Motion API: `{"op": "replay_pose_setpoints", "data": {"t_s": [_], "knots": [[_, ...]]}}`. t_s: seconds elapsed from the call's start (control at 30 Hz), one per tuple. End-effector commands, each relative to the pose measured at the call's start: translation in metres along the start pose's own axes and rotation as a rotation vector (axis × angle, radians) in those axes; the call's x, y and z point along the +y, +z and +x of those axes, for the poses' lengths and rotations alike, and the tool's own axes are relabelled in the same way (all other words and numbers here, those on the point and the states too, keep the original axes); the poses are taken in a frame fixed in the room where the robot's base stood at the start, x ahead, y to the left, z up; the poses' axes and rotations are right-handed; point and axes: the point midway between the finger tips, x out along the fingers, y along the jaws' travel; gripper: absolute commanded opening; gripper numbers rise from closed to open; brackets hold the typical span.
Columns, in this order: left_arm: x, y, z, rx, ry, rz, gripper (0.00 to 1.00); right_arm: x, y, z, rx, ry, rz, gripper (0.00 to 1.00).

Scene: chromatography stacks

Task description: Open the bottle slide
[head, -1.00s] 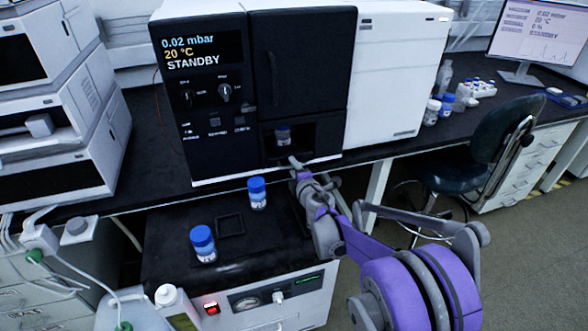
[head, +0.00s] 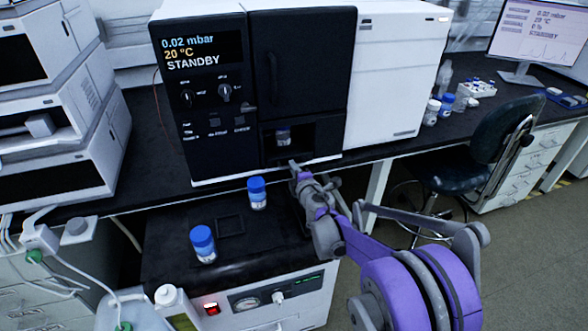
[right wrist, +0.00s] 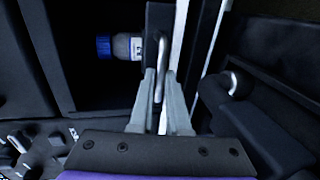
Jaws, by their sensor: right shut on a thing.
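The bottle slide has a dark front plate (right wrist: 158,22) with a thin silver handle (right wrist: 160,75), both clear in the right wrist view. A bottle with a blue cap (right wrist: 125,46) sits right behind the plate, inside the dark bay. In the head view this bottle (head: 283,135) stands upright in the bay at the lower front of the black and white instrument (head: 300,85). My right gripper (right wrist: 162,88) is shut on the handle, one finger on each side. It also shows in the head view (head: 294,168), just below the bay. My left gripper is not in view.
Two blue-capped bottles (head: 203,244) (head: 257,193) and a dark square frame (head: 231,226) are on the black top of a lower unit (head: 165,262) in front of the instrument. A chair (head: 480,150) stands at the right. Stacked white modules (head: 60,110) stand at the left.

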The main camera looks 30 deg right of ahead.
Motion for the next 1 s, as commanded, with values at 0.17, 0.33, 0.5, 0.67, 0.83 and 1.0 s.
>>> {"op": "replay_pose_setpoints", "data": {"t_s": [0.17,0.33,0.5,0.67,0.83,1.0], "knots": [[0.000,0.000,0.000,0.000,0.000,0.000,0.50,0.000,0.000,0.000,0.000,0.000,0.000,0.00],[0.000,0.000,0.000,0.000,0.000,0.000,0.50,0.000,0.000,0.000,0.000,0.000,0.000,0.00],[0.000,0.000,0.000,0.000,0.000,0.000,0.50,0.000,0.000,0.000,0.000,0.000,0.000,0.00],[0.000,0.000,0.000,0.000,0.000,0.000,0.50,0.000,0.000,0.000,0.000,0.000,0.000,0.00],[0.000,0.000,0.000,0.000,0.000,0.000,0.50,0.000,0.000,-0.001,0.000,0.000,0.000,0.00],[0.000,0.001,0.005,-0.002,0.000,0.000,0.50,-0.004,0.000,-0.019,0.000,0.000,0.001,0.00]]}}
